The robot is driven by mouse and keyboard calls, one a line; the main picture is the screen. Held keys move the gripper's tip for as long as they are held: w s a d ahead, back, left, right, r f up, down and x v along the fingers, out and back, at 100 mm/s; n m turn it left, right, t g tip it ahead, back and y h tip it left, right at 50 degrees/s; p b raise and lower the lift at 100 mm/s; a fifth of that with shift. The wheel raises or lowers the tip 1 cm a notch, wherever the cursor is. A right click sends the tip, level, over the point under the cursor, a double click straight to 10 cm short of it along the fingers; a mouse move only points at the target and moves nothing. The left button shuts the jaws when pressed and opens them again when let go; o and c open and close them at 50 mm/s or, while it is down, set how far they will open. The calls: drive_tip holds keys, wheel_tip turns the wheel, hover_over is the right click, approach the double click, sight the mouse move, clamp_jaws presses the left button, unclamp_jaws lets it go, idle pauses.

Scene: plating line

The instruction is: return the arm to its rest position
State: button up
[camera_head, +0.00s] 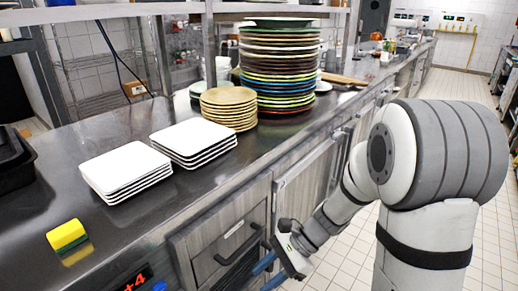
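My gripper (268,273) is low in front of the counter's cabinet doors, at the lower middle of the picture. Its blue fingers point left and down and are partly cut off by the bottom edge. Two finger tips show apart, with nothing seen between them. My arm reaches down to it from the large grey and white joint at the right. The gripper is below the level of the counter top (190,205) and apart from the plates.
On the counter stand two stacks of square white plates (125,168) (193,140), a tan round stack (229,105) and a tall stack of coloured plates (278,65). A yellow and green sponge (67,236) lies at front left. Tiled floor at right is clear.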

drive_tip(key=s+d+r+n+t+h+p, duration=0.2)
drive_tip(key=d+r+n+h+p, duration=0.1)
drive_tip(key=r, duration=0.5)
drive_tip(key=s+d+r+n+t+h+p, duration=0.2)
drive_tip(key=d+r+n+p, duration=0.3)
drive_tip(key=r, duration=0.3)
drive_tip(key=s+d+r+n+t+h+p, duration=0.2)
drive_tip(key=s+d+r+n+h+p, duration=0.1)
drive_tip(key=r, duration=0.5)
drive_tip(key=shift+d+n+h+p, duration=0.6)
drive_tip(key=shift+d+n+p, duration=0.1)
drive_tip(key=shift+d+n, duration=0.45)
drive_tip(key=shift+s, duration=0.1)
